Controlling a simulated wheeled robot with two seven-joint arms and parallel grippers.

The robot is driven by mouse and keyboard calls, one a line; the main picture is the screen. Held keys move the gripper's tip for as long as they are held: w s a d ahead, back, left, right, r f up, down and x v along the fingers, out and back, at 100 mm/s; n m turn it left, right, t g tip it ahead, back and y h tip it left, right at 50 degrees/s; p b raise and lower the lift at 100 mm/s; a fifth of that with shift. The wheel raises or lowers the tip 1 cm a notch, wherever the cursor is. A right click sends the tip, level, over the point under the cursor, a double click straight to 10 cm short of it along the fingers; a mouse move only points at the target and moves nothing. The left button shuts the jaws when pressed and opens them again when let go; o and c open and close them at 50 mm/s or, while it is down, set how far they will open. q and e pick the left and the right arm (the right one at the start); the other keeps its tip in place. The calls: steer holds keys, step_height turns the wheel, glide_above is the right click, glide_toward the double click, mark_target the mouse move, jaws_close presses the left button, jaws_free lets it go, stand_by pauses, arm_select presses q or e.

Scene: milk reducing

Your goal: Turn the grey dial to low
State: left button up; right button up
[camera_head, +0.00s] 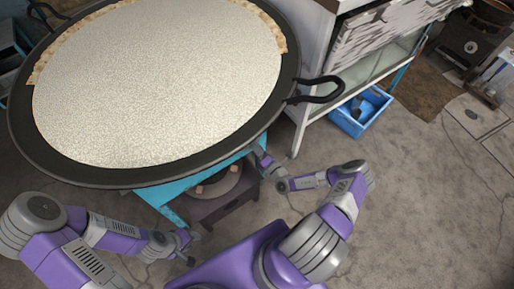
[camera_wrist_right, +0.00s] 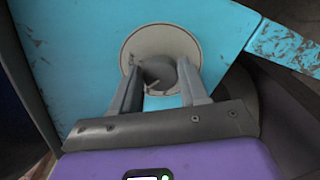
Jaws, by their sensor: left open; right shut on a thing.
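The grey dial (camera_wrist_right: 158,74) sits at the centre of a round off-white plate (camera_wrist_right: 160,38) on a light blue panel in the right wrist view. My right gripper (camera_head: 260,156) reaches to the blue stand under the big pan, and its two fingers are shut on the dial's sides. The fingers and the steep angle hide part of the dial, and I cannot read its setting. In the head view the dial is hidden. My left gripper (camera_head: 190,244) is open and empty, low in front of the stand and apart from it.
A large black pan (camera_head: 150,180) full of pale, grainy liquid stands over the blue stand (camera_head: 174,202). Its black handle (camera_head: 318,91) juts out to the right. A dark burner base (camera_head: 224,208) is below.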

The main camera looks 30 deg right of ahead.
steer(key=shift+a+f+m, duration=0.1)
steer(key=shift+f+m, duration=0.05)
steer(key=shift+m, duration=1.35)
steer(key=o, duration=1)
steer(key=shift+o, duration=0.2)
steer(key=s+p, duration=0.1)
steer(key=s, duration=0.6)
steer(key=shift+s+d, duration=0.3)
steer(key=shift+d, duration=0.05)
